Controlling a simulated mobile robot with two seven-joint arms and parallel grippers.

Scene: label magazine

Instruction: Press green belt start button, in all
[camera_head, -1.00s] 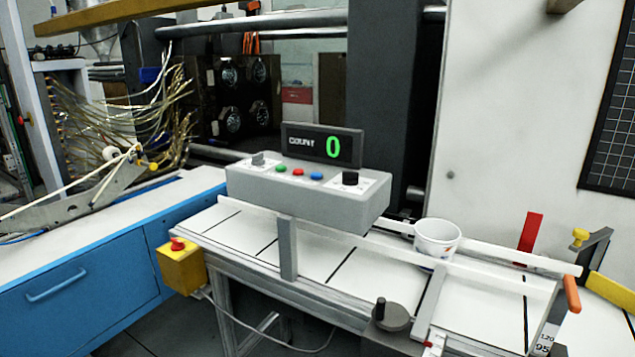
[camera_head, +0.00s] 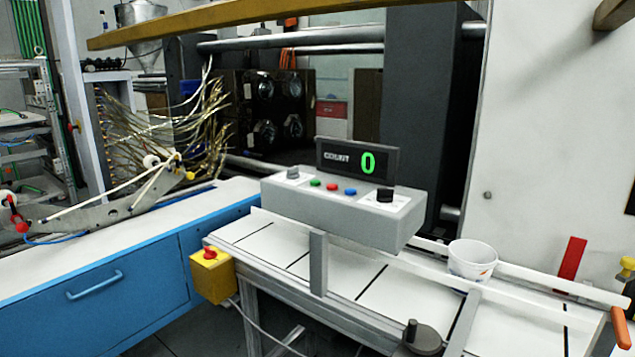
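The grey control box (camera_head: 340,215) stands on a post above the white belt (camera_head: 335,270). The green button (camera_head: 316,183) is on its sloped top, left of a red button (camera_head: 332,187) and a blue button (camera_head: 351,191). A black knob (camera_head: 385,194) is at the right end and a grey switch (camera_head: 292,173) at the left end. The counter display (camera_head: 360,160) behind them reads COUNT 0 in green. Neither of my grippers is in view.
A white cup (camera_head: 472,260) stands on the belt, right of the box. A yellow box with a red emergency button (camera_head: 211,272) hangs at the belt's left end. A blue cabinet (camera_head: 110,290) is at left. A black hand knob (camera_head: 422,338) is at the belt's front edge.

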